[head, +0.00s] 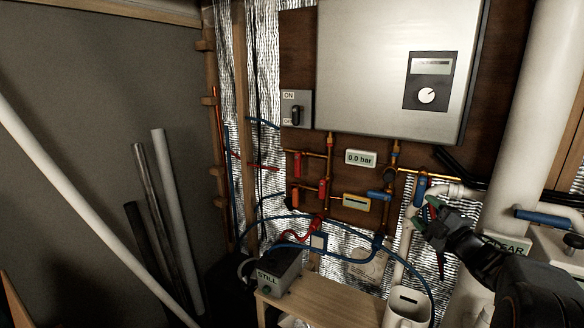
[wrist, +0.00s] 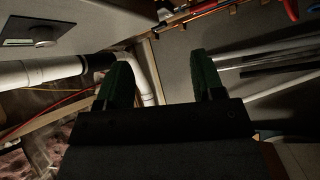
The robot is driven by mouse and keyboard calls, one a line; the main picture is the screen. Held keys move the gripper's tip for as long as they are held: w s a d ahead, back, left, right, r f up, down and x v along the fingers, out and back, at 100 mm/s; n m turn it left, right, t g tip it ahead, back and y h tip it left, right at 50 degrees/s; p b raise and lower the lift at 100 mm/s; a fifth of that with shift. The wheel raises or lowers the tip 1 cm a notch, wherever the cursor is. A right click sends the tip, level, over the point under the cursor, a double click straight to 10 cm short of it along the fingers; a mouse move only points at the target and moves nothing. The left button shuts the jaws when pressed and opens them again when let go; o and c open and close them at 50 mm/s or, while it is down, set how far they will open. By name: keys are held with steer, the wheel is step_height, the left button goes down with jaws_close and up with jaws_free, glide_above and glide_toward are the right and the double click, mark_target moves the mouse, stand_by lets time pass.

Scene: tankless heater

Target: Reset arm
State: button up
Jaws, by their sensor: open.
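My gripper (head: 428,214) is at the right of the head view, in front of the pipes below the heater. In the wrist view my gripper (wrist: 162,82) shows two green fingers spread apart with nothing between them. My dark arm reaches in from the lower right. The fingertips overlap the area by a blue-handled valve (head: 421,188) in the head view; I cannot tell whether they touch it.
The heater (head: 385,60) hangs on a brown board. An ON/OFF switch box (head: 297,108), red valves (head: 297,164) and a 0.0 bar display (head: 360,158) are nearby. A box marked STILL (head: 275,275) sits on a wooden bench (head: 325,300). A thick white pipe (head: 515,130) stands right.

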steer(key=s+a+f+m+g+h, duration=0.3)
steer(key=s+a+f+m+g, duration=0.4)
steer(key=s, duration=0.5)
steer(key=s+a+f+m+g+h, duration=0.3)
steer(key=s+a+f+m+g, duration=0.4)
steer(key=s+a+m, duration=0.3)
steer(key=shift+s+a+f+m+g+p, duration=0.4)
steer(key=shift+s+m+g, duration=0.3)
steer(key=shift+s, duration=0.45)
